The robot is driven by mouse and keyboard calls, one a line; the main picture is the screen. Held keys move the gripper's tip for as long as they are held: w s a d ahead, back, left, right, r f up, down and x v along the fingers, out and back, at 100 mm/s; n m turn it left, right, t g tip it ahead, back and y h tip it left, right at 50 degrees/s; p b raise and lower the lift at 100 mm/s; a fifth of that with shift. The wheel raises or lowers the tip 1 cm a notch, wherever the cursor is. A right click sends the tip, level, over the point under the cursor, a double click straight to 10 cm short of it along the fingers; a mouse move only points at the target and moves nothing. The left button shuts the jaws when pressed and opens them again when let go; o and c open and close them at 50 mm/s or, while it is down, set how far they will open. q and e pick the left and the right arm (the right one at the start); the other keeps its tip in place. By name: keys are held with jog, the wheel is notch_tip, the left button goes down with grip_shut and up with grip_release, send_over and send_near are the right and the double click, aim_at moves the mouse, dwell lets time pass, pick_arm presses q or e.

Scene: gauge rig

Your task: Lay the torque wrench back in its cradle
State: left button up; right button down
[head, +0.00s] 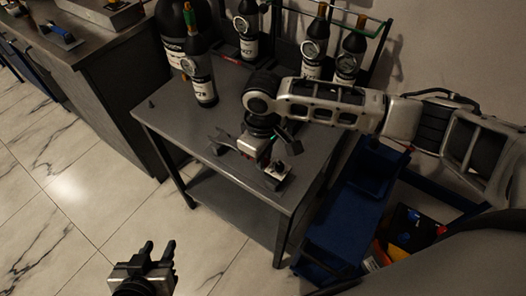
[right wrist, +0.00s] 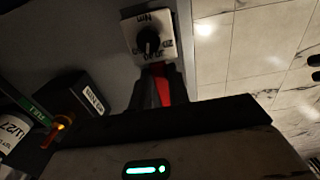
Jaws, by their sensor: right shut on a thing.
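My right gripper (head: 262,150) is over the table and shut on the torque wrench (head: 245,144). The wrench's forked end points left in the head view; in the right wrist view a red part of it (right wrist: 161,82) shows between the fingers. Small grey blocks (head: 217,147) that look like the cradle lie under the wrench. Contact between wrench and cradle cannot be told. My left gripper (head: 157,256) is open and empty over the floor.
The grey table (head: 165,118) holds several dark bottles with gauges, such as one at the front (head: 201,82), near its back. Its front left is mostly clear. A dark cabinet (head: 110,75) stands at the left.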

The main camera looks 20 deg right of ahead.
pick_arm(q)
jog(key=shift+w, duration=0.2)
pick_arm(e)
jog(key=shift+f, duration=0.75)
dwell(0.4)
jog(key=c, duration=1.3)
grip_release()
pick_arm(q)
jog(key=shift+s, duration=0.25)
pick_arm(e)
jog(key=shift+o, duration=0.2)
pick_arm(q)
jog(key=shift+f, duration=0.1)
pick_arm(e)
jog(key=shift+r, duration=0.3)
pick_arm(q)
jog(key=shift+a+f, duration=0.2)
jog(key=shift+f, duration=0.2)
pick_arm(e)
notch_tip(320, 180, up, 15)
jog(key=shift+r, duration=0.2)
